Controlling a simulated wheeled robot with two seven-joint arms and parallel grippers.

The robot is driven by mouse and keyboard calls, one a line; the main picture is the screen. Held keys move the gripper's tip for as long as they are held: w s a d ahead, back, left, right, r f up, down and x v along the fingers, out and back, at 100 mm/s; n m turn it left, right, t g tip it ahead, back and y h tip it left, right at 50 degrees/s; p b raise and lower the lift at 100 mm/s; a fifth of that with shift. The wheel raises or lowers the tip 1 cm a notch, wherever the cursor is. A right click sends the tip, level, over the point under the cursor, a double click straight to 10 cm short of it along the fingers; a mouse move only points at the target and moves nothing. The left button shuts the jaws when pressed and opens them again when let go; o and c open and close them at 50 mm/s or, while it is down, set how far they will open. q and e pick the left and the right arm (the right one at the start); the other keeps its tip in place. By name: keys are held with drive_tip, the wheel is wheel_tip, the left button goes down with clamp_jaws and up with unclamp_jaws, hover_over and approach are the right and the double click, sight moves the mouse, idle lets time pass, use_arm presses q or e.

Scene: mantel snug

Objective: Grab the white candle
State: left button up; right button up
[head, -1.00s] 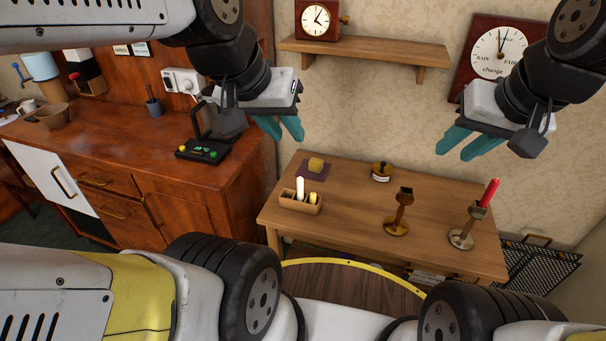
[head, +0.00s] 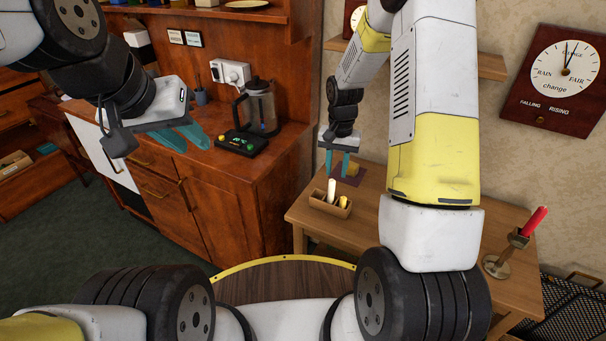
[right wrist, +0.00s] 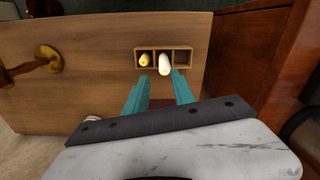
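The white candle (head: 331,188) stands in a small wooden box (head: 340,210) on the low table. In the right wrist view the white candle (right wrist: 164,64) is in the middle compartment of the box (right wrist: 190,55), and a short yellow candle (right wrist: 145,60) is in the left one. My right gripper (head: 337,172) is open and empty, pointing down just above the candle; its fingers (right wrist: 159,85) appear on either side of the candle's line, and I cannot tell whether they touch it.
A red candle (head: 535,221) stands tilted in a holder (head: 497,264) at the table's right. A brass candlestick (right wrist: 35,63) shows in the right wrist view. The cabinet (head: 240,190) with a coffee press (head: 260,108) is to the left.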

sight(331, 189)
drive_tip(key=f, duration=0.6)
drive_tip(key=a+f, duration=0.1)
drive_tip(key=f, duration=0.2)
drive_tip(key=shift+w, duration=0.2)
drive_tip(key=shift+r, duration=0.1)
clamp_jaws()
